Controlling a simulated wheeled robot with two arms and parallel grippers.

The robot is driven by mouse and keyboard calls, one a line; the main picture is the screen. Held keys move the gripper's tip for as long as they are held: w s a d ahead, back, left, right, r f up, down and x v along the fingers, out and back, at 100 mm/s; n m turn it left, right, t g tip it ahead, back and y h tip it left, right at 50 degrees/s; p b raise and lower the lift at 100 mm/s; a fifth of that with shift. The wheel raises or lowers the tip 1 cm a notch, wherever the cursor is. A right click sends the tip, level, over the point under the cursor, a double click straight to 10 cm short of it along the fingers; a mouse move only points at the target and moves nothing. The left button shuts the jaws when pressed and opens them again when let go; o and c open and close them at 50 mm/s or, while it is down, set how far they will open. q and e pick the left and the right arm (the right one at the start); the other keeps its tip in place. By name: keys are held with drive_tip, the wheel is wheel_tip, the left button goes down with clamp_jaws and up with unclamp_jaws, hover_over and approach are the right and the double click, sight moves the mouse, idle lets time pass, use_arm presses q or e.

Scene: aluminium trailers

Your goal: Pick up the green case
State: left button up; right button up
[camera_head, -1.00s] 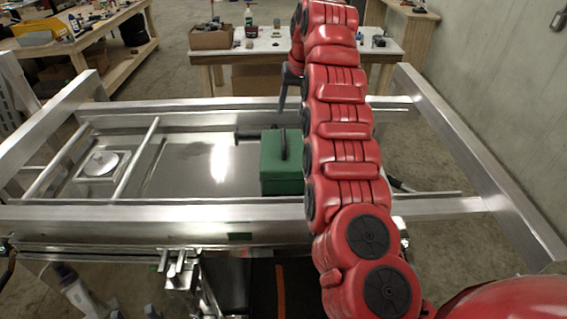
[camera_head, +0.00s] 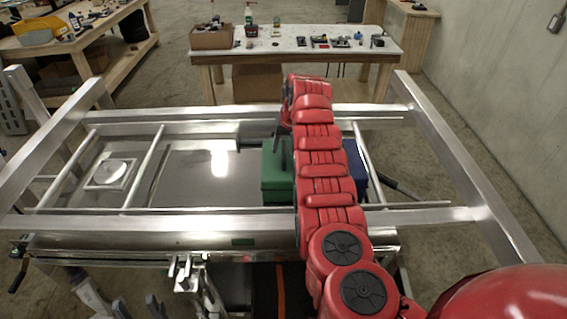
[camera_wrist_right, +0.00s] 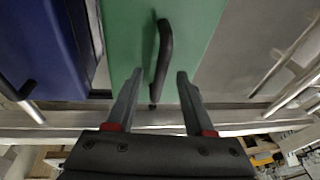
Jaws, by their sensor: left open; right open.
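The green case (camera_head: 276,176) sits on the trailer bed, left of my right arm, which hides part of it. In the right wrist view the green case (camera_wrist_right: 190,25) fills the upper middle, with its black handle (camera_wrist_right: 163,50) running lengthwise in the picture. My right gripper (camera_wrist_right: 158,73) is open, its two fingers on either side of the handle in the picture. I cannot tell whether they touch it or how far above it they are. In the head view the right gripper (camera_head: 278,128) shows only partly, just above the case. My left gripper is not in view.
A blue case (camera_head: 356,172) stands right of the green one, partly behind my arm; it also shows in the right wrist view (camera_wrist_right: 38,50). Aluminium trailer rails (camera_head: 440,214) surround the bed. A workbench (camera_head: 300,50) stands behind.

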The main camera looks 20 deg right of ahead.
drive_tip(key=shift+x, duration=0.8)
clamp_jaws()
idle(0.8)
